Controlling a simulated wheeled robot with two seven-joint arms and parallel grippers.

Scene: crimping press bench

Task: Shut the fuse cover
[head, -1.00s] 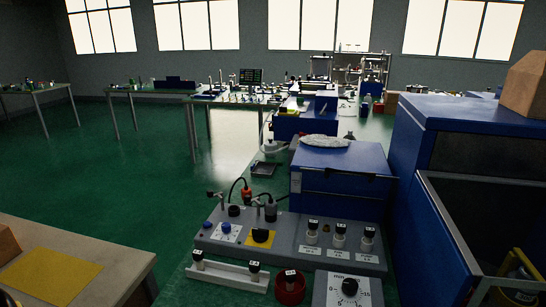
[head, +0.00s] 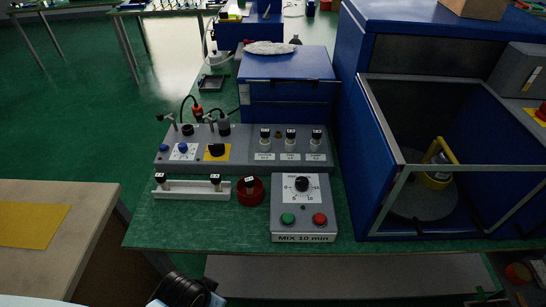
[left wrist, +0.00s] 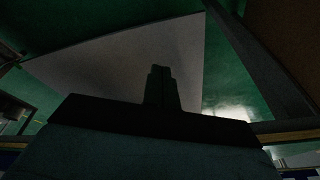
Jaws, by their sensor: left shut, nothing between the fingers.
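No separate fuse cover can be made out for sure. A blue box (head: 287,85) with a closed-looking lid stands right behind the panel. In the left wrist view my left gripper (left wrist: 161,88) is dark, with its fingers together and nothing between them, below a pale board-like surface. My right gripper is not in view.
A white rack (head: 190,193) with two dark-topped pieces, a red round holder (head: 250,190) and a grey timer box (head: 303,212) stand along the bench front. A large open-framed blue machine (head: 385,150) blocks the right. A beige table (head: 60,240) stands at left, across a gap.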

